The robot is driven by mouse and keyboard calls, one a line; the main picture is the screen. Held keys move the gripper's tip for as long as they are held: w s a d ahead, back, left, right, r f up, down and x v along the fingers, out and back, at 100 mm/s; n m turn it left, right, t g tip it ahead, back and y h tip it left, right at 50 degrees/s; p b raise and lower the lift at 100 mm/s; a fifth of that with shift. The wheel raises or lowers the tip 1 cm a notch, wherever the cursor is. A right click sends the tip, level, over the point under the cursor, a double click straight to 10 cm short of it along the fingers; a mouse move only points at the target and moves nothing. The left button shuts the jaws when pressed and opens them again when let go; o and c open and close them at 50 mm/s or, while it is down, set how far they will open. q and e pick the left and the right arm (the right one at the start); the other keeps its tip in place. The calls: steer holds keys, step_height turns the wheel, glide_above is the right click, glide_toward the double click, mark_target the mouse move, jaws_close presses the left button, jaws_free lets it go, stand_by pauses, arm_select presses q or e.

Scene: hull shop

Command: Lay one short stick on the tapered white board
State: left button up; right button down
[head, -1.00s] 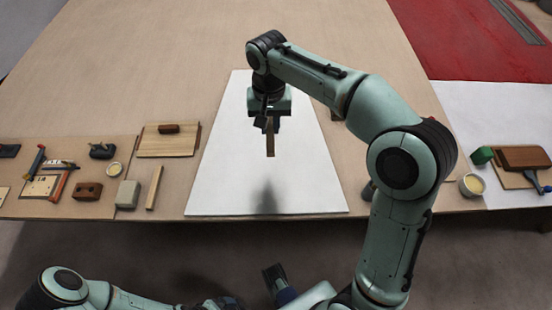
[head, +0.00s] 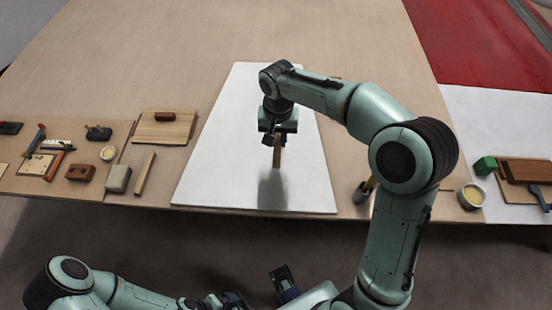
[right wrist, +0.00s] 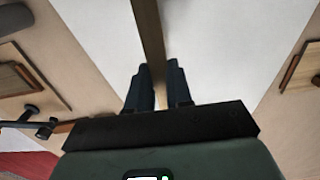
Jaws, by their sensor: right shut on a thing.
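The tapered white board (head: 215,160) lies on the bench, its wide end at the near edge. My right gripper (head: 277,136) is above the board, shut on a short brown stick (head: 277,156). The stick juts toward the near edge and casts a shadow on the board; it looks held clear of the surface. In the right wrist view the stick (right wrist: 149,40) runs between the two dark fingers (right wrist: 160,88). Another light stick (head: 145,173) lies on the bench left of the board. My left gripper (head: 284,282) seems to be at the bottom edge, partly cut off.
Left of the board are a wooden panel (head: 160,130) with a dark block, a grey block (head: 118,179), a brown block (head: 80,173) and small tools. At right are a cup (head: 364,191), a pale-filled tub (head: 471,196) and a green block (head: 485,165). The far bench is clear.

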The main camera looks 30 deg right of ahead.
step_height(320, 180, down, 11)
steer(key=shift+r+b, duration=0.15)
steer(key=shift+b, duration=0.4)
steer(key=c, duration=1)
jaws_free()
step_height(320, 180, up, 12)
steer(key=shift+r+p, duration=0.1)
steer(key=shift+p, duration=0.65)
